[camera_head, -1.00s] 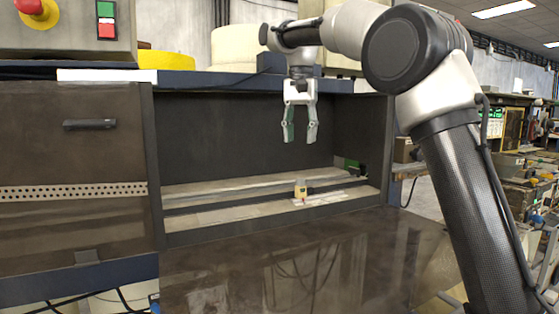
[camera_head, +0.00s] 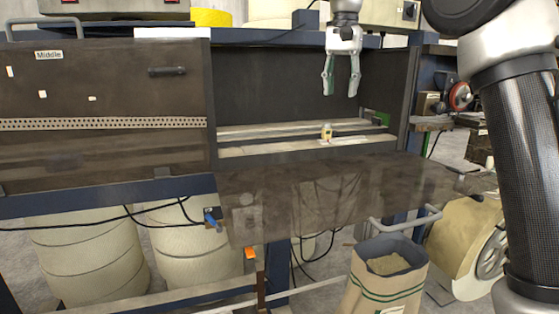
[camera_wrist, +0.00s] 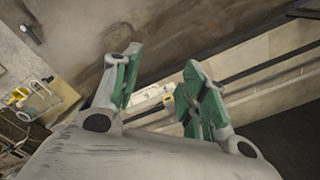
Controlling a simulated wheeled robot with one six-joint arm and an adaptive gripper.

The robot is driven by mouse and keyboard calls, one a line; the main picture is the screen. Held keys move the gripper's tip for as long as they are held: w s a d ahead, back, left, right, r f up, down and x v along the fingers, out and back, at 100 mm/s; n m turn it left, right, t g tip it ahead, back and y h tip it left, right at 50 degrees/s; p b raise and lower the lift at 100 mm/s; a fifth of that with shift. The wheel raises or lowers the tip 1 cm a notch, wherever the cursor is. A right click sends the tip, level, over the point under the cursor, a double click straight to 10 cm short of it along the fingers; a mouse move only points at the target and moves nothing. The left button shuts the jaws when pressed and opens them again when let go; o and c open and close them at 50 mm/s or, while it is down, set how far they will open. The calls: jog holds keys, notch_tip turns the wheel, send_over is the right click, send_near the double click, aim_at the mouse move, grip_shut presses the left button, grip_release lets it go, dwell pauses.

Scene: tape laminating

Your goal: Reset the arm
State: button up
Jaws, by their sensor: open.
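My gripper (camera_head: 341,76) hangs fingers down in front of the open dark compartment (camera_head: 270,85) of the machine. Its two green-padded fingers are apart, with nothing between them. In the wrist view my gripper (camera_wrist: 160,90) also shows its fingers spread. Below it, a small yellow and white object (camera_head: 326,131) stands on the ledge inside the compartment, beside a flat white piece (camera_head: 348,141). The gripper is well above both and does not touch them.
The compartment's dark door panel (camera_head: 320,195) is folded down in front. A closed panel labelled Middle (camera_head: 110,95) is at left. Beige barrels (camera_head: 90,255) and an open bag (camera_head: 385,285) stand below. A yellow roll (camera_head: 212,17) sits on top.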

jog(key=s+d+f+n+t, duration=0.2)
jog(key=s+d+f+n, duration=0.15)
jog(key=s+d, duration=1.2)
jog(key=s+d+f+n+t, duration=0.1)
jog(key=s+d+f, duration=0.1)
jog(key=s+f, duration=0.5)
jog(key=s+d+f+t, duration=0.1)
jog(key=s+d+f, duration=0.2)
jog(key=s+f, duration=0.5)
jog(key=shift+s+d+n, duration=0.15)
jog(key=shift+s+n, duration=0.2)
jog(key=shift+s, duration=0.3)
